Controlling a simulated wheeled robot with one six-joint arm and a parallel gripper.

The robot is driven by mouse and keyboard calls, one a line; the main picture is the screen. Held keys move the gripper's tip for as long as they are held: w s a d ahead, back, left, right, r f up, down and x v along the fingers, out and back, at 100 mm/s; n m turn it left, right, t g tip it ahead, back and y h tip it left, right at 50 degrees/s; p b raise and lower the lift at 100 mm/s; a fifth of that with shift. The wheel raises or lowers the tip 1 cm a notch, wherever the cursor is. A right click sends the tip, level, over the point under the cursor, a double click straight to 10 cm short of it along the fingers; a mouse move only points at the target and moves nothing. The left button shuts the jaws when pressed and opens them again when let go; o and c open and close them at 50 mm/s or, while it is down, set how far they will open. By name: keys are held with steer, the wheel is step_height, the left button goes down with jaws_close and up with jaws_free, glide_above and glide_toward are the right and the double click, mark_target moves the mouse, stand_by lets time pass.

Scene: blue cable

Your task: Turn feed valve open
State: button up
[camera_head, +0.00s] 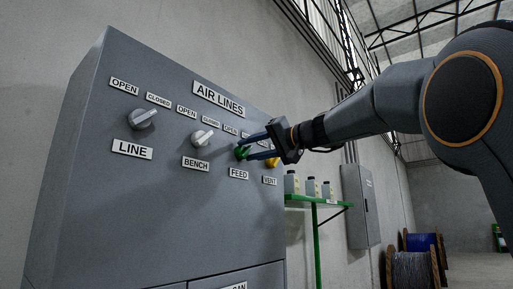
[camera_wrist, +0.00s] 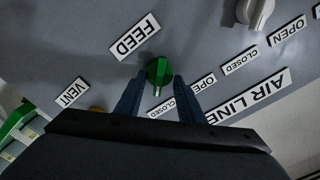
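The feed valve is a green knob (camera_head: 241,153) on the grey panel, above the FEED label (camera_head: 238,174). In the wrist view the green knob (camera_wrist: 159,72) lies between my fingertips, and its white mark points toward the CLOSED label (camera_wrist: 161,107). The feed OPEN label (camera_wrist: 204,83) is to the right of that. My gripper (camera_head: 252,147) reaches in from the right, with its blue fingers at the knob. My gripper (camera_wrist: 157,82) is open, one finger on each side, with small gaps seen beside the knob. In the head view the fingers partly hide the knob and the feed labels.
The grey AIR LINES panel (camera_head: 75,145) also carries the white BENCH knob (camera_head: 202,137), the grey LINE knob (camera_head: 142,118) and the yellow VENT knob (camera_head: 272,162), close to my fingers. A green shelf (camera_head: 318,203) with small containers stands beyond the panel.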

steer(key=c, duration=0.5)
steer(key=shift+n+b, duration=0.3)
steer(key=shift+b, duration=0.35)
steer(key=n+b, duration=0.2)
steer(key=b, duration=0.2)
steer(key=shift+f, duration=0.1)
steer(key=n+b, duration=0.4)
steer(key=b, duration=0.2)
steer(key=shift+s+a+n, duration=0.1)
steer(key=shift+n, duration=0.2)
steer(key=n+b, duration=0.2)
steer(key=n, duration=0.1)
steer(key=n+b, duration=0.1)
steer(key=n, duration=0.1)
steer(key=shift+s+a+r, duration=0.1)
steer(key=shift+s+r, duration=0.1)
steer(key=shift+r, duration=0.05)
steer(key=n+b, duration=0.2)
steer(key=n, duration=0.3)
steer(key=shift+s+a, duration=0.1)
steer(key=shift+s, duration=0.05)
steer(key=shift+f, duration=0.15)
